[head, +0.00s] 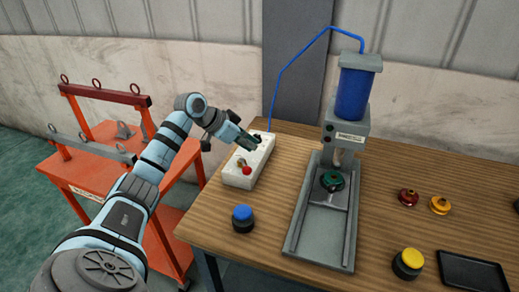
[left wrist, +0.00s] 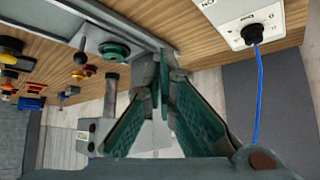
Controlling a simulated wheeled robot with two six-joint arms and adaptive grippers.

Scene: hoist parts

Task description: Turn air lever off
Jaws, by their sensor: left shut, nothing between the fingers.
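The white air box (head: 257,155) stands at the left end of the wooden table, with a red knob (head: 247,171) and a small brassy lever part (head: 241,163) near its front end. I cannot make out the lever's exact position. My left gripper (head: 254,142) is shut and empty, over the far half of the box; whether it touches the box is unclear. The left wrist view shows its closed fingers (left wrist: 160,70) and part of the white box (left wrist: 250,14) with a black plug and upside-down lettering. The lever is not visible there. My right gripper is out of view.
A blue hose (head: 277,95) runs from the box up to the blue cylinder press (head: 354,95). A blue-topped button (head: 242,218) stands in front of the box. Red and yellow parts, a yellow-topped button (head: 408,263) and a black tray (head: 474,272) lie right. An orange cart (head: 110,165) stands left.

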